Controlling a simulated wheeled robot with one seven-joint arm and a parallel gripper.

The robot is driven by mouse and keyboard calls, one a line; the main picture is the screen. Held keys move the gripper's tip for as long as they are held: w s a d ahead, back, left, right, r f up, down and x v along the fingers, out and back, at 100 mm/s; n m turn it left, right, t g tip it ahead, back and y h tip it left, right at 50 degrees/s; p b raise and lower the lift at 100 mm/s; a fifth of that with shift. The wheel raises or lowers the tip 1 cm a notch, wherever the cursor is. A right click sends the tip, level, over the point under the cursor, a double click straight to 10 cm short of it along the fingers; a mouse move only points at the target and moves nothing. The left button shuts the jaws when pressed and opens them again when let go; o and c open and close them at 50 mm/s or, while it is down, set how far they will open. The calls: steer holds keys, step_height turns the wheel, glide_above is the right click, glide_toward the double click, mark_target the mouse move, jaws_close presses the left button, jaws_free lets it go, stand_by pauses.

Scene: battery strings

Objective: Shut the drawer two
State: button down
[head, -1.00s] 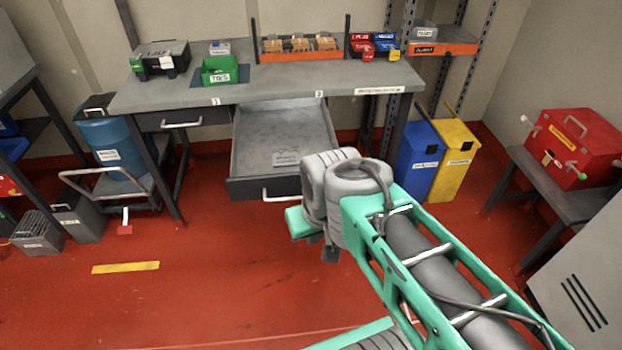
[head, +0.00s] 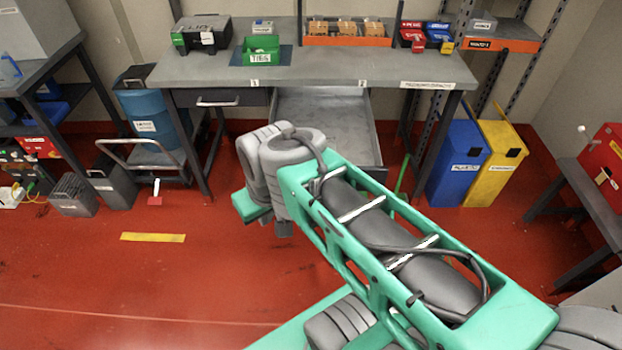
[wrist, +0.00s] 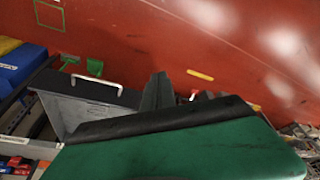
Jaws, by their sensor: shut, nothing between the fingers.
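Drawer two (head: 325,108) is the grey drawer under the right half of the workbench (head: 330,70). It is pulled well out and its inside shows. In the head view, my arm hides its front and handle. The wrist view shows the open drawer (wrist: 72,113) at the left, with its dark front and pale handle (wrist: 95,82). My gripper (wrist: 157,92) shows there as dark fingers beyond the green wrist housing, just right of the drawer front. The gripper is shut and empty. I cannot tell whether it touches the drawer.
The left drawer (head: 217,101) is shut. Blue (head: 459,165) and yellow (head: 495,160) bins stand right of the bench. A trolley with a blue drum (head: 150,120) stands left.

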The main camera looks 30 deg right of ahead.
steer(key=w+d+f+n+t+b, duration=0.1)
steer(key=w+d+f+n+b, duration=0.25)
steer(key=d, duration=0.35)
steer(key=w+d+f+n+t+b, duration=0.1)
steer(key=w+d+f+n+b, duration=0.15)
steer(key=d+f+b, duration=0.35)
steer(key=s+d+n+t+b, duration=0.1)
steer(key=d+n+t+b, duration=0.15)
steer(key=d, duration=1.25)
steer(key=w+f+n, duration=0.1)
steer(key=w+f, duration=0.4)
steer(key=f, duration=0.3)
steer(key=shift+w+a+f+y, duration=0.3)
steer(key=shift+w+a, duration=0.05)
steer(key=shift+g, duration=0.25)
